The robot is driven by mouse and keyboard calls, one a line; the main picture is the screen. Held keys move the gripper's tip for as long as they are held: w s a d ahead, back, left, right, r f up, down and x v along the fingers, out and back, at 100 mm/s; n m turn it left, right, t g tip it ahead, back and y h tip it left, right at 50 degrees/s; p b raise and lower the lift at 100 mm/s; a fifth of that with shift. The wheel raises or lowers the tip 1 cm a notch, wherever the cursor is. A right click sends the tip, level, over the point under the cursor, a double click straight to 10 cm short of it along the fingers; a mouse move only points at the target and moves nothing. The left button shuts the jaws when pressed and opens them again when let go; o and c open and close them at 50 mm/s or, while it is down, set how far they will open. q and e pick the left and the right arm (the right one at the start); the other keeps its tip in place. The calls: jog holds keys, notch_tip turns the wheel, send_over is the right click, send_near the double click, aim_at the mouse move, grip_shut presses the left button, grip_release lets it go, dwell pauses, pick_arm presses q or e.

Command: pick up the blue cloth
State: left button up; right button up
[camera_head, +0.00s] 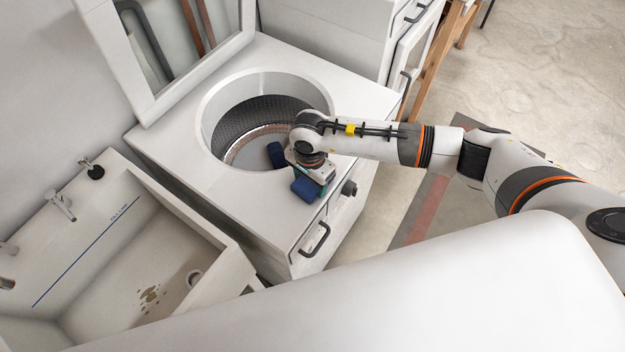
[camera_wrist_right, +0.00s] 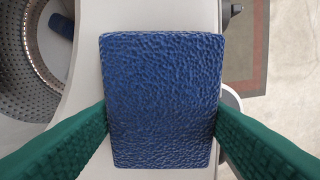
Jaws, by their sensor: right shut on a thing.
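A blue cloth (camera_wrist_right: 160,100) fills the middle of the right wrist view, a textured rectangular piece between two green fingers. My right gripper (camera_head: 311,188) is shut on it. In the head view this cloth (camera_head: 305,190) shows beside the gripper, above the front part of the washer's white top, right of the round opening. A second blue cloth (camera_head: 276,154) lies inside the drum, near its right side; a bit of it also shows at the upper left of the right wrist view (camera_wrist_right: 62,22). My left gripper is not in view.
The white top-loading washer (camera_head: 180,135) has its lid (camera_head: 139,100) raised and its perforated drum (camera_head: 262,112) open. A stained sink (camera_head: 110,262) with taps stands at the left. A black handle (camera_head: 315,240) juts from the washer's front. Open floor (camera_head: 560,70) lies at the right.

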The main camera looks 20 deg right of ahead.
notch_tip(320, 180, up, 9)
jog(key=b, duration=0.3)
jog(key=shift+w, duration=0.1)
jog(key=shift+r, duration=0.55)
